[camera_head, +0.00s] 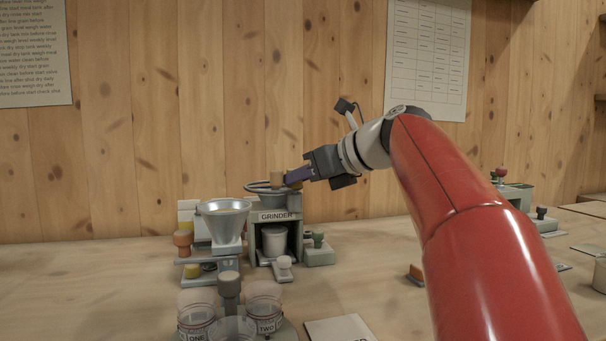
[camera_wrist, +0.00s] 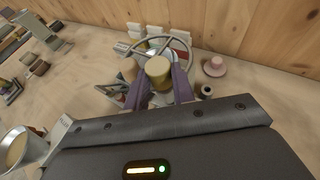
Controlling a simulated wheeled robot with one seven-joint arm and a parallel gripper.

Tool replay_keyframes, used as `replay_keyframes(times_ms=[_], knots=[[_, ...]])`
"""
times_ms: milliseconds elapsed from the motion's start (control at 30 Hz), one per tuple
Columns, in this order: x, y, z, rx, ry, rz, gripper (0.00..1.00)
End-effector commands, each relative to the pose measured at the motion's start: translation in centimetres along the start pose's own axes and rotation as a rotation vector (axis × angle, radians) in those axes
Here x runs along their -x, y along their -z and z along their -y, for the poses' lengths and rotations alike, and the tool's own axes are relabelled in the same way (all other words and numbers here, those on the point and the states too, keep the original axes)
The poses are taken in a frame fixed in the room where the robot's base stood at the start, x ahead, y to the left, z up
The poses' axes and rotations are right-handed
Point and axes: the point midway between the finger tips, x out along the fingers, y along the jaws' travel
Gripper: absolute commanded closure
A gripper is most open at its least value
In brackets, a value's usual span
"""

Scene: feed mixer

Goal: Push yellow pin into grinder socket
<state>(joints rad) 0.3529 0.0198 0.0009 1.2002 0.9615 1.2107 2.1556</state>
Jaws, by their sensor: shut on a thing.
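My gripper (camera_head: 296,178) reaches in from the right above the grinder (camera_head: 281,217). Its purple fingers, also in the wrist view (camera_wrist: 160,83), are shut on the dull yellow round head of the yellow pin (camera_wrist: 158,70). In the head view only a little of the pin (camera_head: 296,185) shows below the fingers. The pin is at the right side of the grinder's top, beside the ring-shaped handwheel (camera_head: 254,188). The wheel's tan knob (camera_head: 277,179) is just left of the fingers. The grinder socket and the pin's lower end are hidden, so I cannot tell how they meet.
A metal funnel (camera_head: 223,225) stands left of the grinder, near an orange-brown knob (camera_head: 183,239) and another yellow knob (camera_head: 192,270). Labelled glass jars (camera_head: 264,318) stand in front. A pink knob (camera_wrist: 214,66) is close right of the wheel in the wrist view.

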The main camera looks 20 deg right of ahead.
Motion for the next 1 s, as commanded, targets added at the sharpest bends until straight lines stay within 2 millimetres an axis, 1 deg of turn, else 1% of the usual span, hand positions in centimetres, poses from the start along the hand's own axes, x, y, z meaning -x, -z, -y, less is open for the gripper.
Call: replay_keyframes(times_ms=[100,133,300,567,667,767,900,1000], knots=[[-0.1,0.3,0.0,-0.001,-0.001,-0.002,1.00],[-0.1,0.3,0.0,-0.001,-0.001,-0.002,0.72],[-0.1,0.3,0.0,-0.001,-0.001,-0.002,0.50],[-0.1,0.3,0.0,-0.001,-0.001,-0.002,0.50],[0.4,0.2,0.0,-0.001,0.001,-0.001,0.50],[1.8,0.2,0.1,-0.002,0.003,-0.002,0.50],[4.3,0.1,0.1,-0.001,0.003,-0.001,0.50],[5.8,0.2,0.1,-0.001,0.002,-0.002,0.50]])
